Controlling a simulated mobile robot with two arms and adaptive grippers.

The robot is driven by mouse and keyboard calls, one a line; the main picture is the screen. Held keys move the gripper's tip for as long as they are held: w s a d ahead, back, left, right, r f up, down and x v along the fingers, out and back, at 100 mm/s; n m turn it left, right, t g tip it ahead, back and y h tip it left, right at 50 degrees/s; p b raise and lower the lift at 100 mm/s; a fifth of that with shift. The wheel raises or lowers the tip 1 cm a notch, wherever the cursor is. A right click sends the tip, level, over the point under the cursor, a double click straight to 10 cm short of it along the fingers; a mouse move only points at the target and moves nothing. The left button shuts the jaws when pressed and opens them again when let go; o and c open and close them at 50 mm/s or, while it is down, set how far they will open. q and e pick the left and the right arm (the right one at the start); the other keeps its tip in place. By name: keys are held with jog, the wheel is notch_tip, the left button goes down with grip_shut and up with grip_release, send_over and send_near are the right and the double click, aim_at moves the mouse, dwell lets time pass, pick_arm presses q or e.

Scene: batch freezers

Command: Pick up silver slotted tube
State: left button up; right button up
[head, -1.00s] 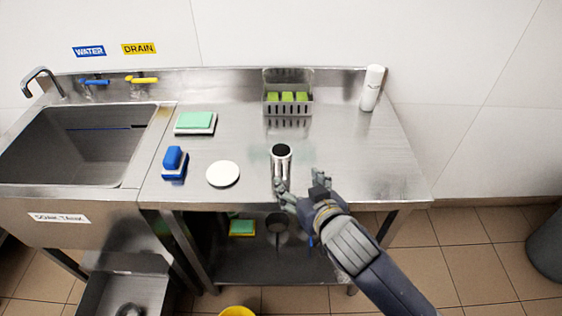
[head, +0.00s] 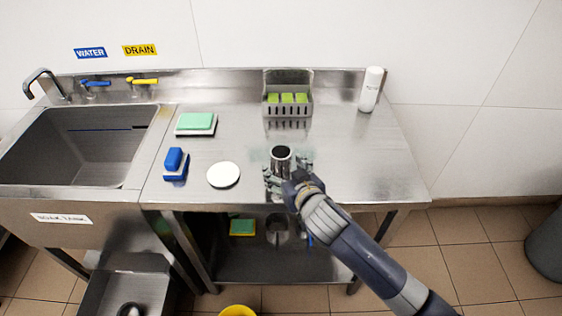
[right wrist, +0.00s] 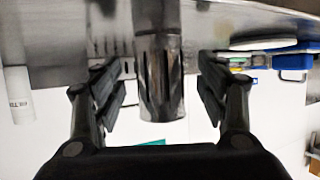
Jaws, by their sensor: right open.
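The silver slotted tube (head: 281,158) stands upright on the steel table, near its front edge, with its open top showing in the head view. In the right wrist view the tube (right wrist: 158,70) shows its slots and lies between the two fingers. My right gripper (head: 287,178) is open around the tube, with one finger at each side. In the right wrist view the open jaws (right wrist: 160,105) show a gap on both sides of the tube. The tube's lower part is hidden by the gripper in the head view. My left gripper is not in view.
A white disc (head: 223,174), a blue brush (head: 174,162) and a green pad (head: 195,122) lie left of the tube. A steel rack with green blocks (head: 287,110) stands behind it. A white bottle (head: 371,90) stands at back right. The table's right side is clear.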

aim_at(285, 170)
jog(key=shift+x, duration=1.7)
jog(key=c, duration=1.2)
